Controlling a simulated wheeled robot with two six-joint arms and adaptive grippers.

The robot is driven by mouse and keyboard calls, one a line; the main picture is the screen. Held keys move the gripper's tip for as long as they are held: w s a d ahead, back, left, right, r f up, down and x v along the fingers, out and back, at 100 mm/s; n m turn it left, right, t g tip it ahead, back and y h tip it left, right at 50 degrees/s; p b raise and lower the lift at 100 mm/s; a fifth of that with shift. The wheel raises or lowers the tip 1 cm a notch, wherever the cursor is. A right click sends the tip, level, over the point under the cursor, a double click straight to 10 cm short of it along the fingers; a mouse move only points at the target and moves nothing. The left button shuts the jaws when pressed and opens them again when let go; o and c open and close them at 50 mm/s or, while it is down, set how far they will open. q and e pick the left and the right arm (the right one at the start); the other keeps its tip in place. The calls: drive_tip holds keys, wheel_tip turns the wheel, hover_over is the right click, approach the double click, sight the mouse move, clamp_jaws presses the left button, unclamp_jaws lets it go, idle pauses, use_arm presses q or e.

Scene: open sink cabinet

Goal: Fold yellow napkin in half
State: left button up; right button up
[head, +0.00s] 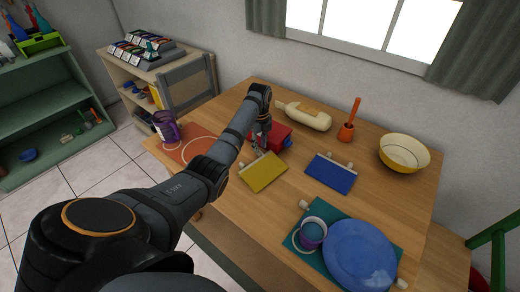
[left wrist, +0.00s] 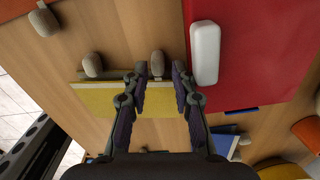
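The yellow napkin (head: 264,173) lies flat on the wooden table, left of the blue napkin (head: 330,174). In the left wrist view the yellow napkin (left wrist: 95,99) shows with two rounded beige knobs along its upper edge, a left knob (left wrist: 92,65) and a right knob (left wrist: 157,61). My left gripper (head: 262,138) is over the napkin's far edge, by the red cloth. In the left wrist view my left gripper (left wrist: 161,76) has its fingers apart, with the right knob seen between the tips. Contact cannot be told. Part of the napkin is hidden behind the fingers. My right gripper is not in view.
A folded red cloth (head: 281,134) with a white handle (left wrist: 205,53) lies close beside the gripper. A purple mug (head: 166,126) stands left on an orange mat. A blue plate (head: 360,253) and a cup (head: 312,233) are at the front. A yellow bowl (head: 404,152) stands right.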

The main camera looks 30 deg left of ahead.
use_arm(q)
drive_tip(key=f, duration=0.2)
drive_tip(key=shift+s+f, duration=0.25)
drive_tip(key=shift+f, duration=0.1)
drive_tip(key=shift+w+f, duration=0.1)
drive_tip(key=shift+f, duration=0.1)
clamp_jaws()
drive_tip(key=shift+r, duration=0.1)
